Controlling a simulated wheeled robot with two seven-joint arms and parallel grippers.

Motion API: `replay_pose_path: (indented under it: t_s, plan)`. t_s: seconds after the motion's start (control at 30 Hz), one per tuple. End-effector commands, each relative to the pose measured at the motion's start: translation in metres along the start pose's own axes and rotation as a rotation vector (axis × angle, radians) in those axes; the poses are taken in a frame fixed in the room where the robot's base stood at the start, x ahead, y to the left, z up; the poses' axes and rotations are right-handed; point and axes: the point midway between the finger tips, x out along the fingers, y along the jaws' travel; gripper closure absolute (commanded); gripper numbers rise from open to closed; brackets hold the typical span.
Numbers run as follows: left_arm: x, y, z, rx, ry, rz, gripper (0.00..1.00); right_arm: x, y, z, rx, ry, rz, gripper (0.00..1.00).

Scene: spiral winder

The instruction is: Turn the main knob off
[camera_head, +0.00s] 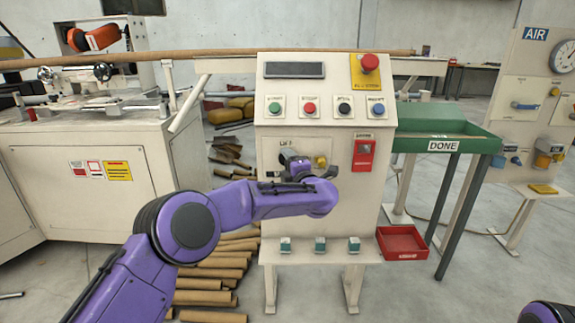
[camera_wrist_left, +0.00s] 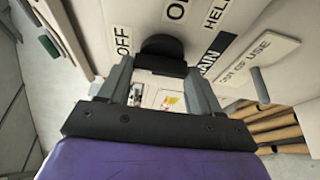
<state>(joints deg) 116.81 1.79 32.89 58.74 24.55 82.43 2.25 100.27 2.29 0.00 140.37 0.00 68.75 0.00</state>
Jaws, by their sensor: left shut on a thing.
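The main knob (camera_wrist_left: 162,46) is black and shows in the left wrist view on a pale panel face. An OFF label is on its left, an ON label above it, and a partly hidden label ending in "AIN" on its right. My left gripper (camera_wrist_left: 158,70) has its two grey fingers on either side of the knob, shut on it. In the head view my purple left arm reaches the front of the control cabinet (camera_head: 275,225), and the wrist hides most of the gripper and the knob. My right gripper is not in view.
A green DONE tray (camera_head: 450,143) and red bin (camera_head: 402,242) stand right. Cardboard tubes (camera_head: 215,270) lie below left.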

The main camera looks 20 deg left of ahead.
Motion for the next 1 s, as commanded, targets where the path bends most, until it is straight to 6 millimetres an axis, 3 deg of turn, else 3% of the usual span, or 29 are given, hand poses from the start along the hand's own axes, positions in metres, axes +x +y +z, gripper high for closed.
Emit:
replay_pose_path:
  t_s: [0.27,0.3,0.33,0.37,0.7,1.0]
  plan:
    - [-0.001,-0.003,0.0,-0.001,0.0,-0.005,0.67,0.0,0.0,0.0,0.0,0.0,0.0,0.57]
    - [-0.001,-0.003,0.0,-0.001,0.0,-0.005,0.23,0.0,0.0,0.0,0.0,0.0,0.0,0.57]
    - [-0.001,-0.003,0.0,-0.001,0.0,-0.005,0.13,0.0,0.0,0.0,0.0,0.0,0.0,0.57]
    - [-0.001,-0.003,0.0,-0.001,0.0,-0.005,0.11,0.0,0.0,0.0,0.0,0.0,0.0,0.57]
    - [-0.007,0.001,0.001,-0.001,-0.001,-0.001,0.11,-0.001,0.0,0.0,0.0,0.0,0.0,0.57]
    - [-0.074,0.001,0.001,0.002,-0.004,-0.001,0.11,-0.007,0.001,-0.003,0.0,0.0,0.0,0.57]
